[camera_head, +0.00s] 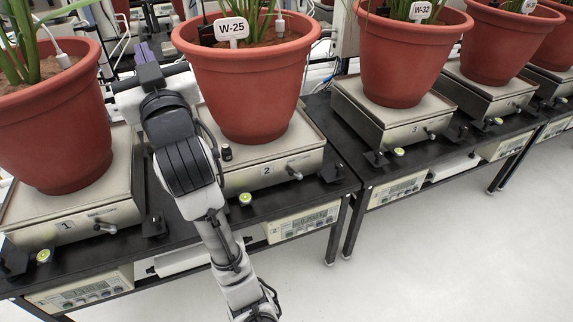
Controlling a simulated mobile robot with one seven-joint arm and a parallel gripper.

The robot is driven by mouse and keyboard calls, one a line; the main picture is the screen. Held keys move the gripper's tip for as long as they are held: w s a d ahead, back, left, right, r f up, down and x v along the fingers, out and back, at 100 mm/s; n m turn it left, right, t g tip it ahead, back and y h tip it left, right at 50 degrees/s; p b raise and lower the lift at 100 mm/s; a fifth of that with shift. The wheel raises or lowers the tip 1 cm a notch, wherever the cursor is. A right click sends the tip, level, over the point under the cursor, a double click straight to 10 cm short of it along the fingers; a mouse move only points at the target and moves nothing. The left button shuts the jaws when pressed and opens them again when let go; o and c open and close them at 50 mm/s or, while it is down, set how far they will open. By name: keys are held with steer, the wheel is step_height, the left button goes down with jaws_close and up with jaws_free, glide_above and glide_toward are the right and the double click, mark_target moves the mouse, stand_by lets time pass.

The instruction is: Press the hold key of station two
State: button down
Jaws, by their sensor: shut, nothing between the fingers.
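Station two has a scale (258,180) marked "2" with a red pot (246,88) tagged W-25 on it. Its cream control panel (301,222), with a display and small keys, sits under the black shelf. The keys' labels are too small to read, so I cannot tell which is the hold key. My gripper (149,72) is at the far end of my arm, left of the W-25 pot and away from the panel. Its dark fingers appear shut and empty. My arm covers the left edge of the station two scale.
Scale 1 (92,215) with a red pot (52,125) stands at left, its panel (82,291) below. Scale 3 (392,128) and its panel (397,188) are at right. Small green-topped discs (245,199) sit on the shelf front. Free floor (430,265) lies in front.

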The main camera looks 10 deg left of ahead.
steer(key=w+d+f+m+t+h+p, duration=0.2)
steer(key=w+d+m+h+p, duration=0.45)
steer(key=w+d, duration=0.85)
steer(key=w+d+f+m+h+p, duration=0.1)
steer(key=d+f+h+p, duration=0.15)
steer(key=d, duration=0.25)
steer(key=w+d+f+m+g+h+p, duration=0.1)
steer(key=d+h+p, duration=0.15)
steer(key=d, duration=0.35)
steer(key=w+d+f+h+p, duration=0.1)
steer(key=w+d+h, duration=0.15)
steer(key=d, duration=0.25)
step_height(320, 180, down, 30)
steer(key=d+g, duration=0.2)
steer(key=g, duration=0.2)
steer(key=s+d+f+g, duration=0.1)
steer(key=s+f, duration=0.4)
steer(key=f, duration=0.7)
steer(key=s+d+f+g, duration=0.1)
steer(key=s+d+f, duration=0.2)
steer(key=s+f, duration=0.3)
step_height(320, 180, down, 6)
steer(key=shift+r+h, duration=0.15)
steer(key=shift+h, duration=0.15)
steer(key=shift+a, duration=0.1)
